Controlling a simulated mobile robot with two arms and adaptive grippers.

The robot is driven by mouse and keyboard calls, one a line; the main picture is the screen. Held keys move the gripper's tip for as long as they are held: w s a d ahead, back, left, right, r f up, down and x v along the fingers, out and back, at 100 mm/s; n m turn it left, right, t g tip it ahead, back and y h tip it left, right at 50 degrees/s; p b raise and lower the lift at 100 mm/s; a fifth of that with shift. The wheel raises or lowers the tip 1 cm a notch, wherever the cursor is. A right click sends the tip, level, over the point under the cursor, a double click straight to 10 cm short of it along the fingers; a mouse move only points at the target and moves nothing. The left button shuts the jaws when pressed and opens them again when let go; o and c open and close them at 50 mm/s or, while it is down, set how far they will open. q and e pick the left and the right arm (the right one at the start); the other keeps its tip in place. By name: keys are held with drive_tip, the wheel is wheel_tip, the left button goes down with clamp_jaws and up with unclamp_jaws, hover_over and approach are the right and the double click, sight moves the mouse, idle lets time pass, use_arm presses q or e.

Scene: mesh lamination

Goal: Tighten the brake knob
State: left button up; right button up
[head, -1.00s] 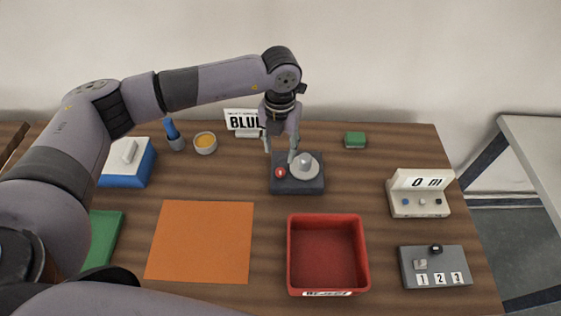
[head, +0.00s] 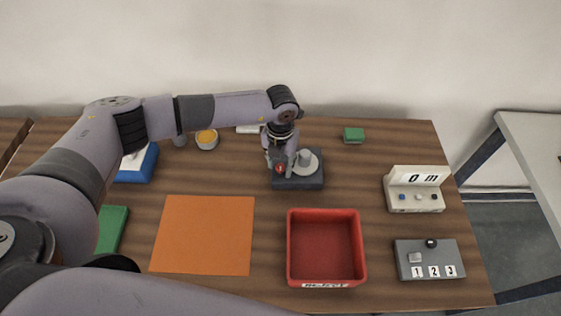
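A dark grey unit (head: 311,184) stands near the back middle of the table. It has a small red knob (head: 280,169), which I take for the brake knob, and a light grey disc with a raised cylinder (head: 305,158) beside it. My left gripper (head: 280,165) points down over the left part of this unit. Its fingers are apart, one on each side of the red knob. I cannot tell whether they touch it. My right gripper is not in view.
A red bin (head: 327,279) stands in front of the unit and an orange sheet (head: 205,235) lies front left. A white display box (head: 415,200) and a grey numbered panel (head: 430,262) are at the right. A green block (head: 354,135) is at the back.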

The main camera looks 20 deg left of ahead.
use_arm(q)
clamp_jaws()
idle(0.3)
drive_tip(key=shift+w+f+m+b, duration=0.1)
drive_tip(key=shift+f+m+b, duration=0.1)
drive_tip(key=shift+m+b, duration=0.55)
drive_tip(key=m+b, duration=1.2)
drive_tip(key=b, duration=0.4)
drive_tip(key=shift+m, duration=0.35)
drive_tip(key=shift+r+m+b, duration=0.2)
drive_tip(key=shift+m+b, duration=1.6)
drive_tip(key=shift+m, duration=0.1)
drive_tip(key=shift+o, duration=1.2)
unclamp_jaws()
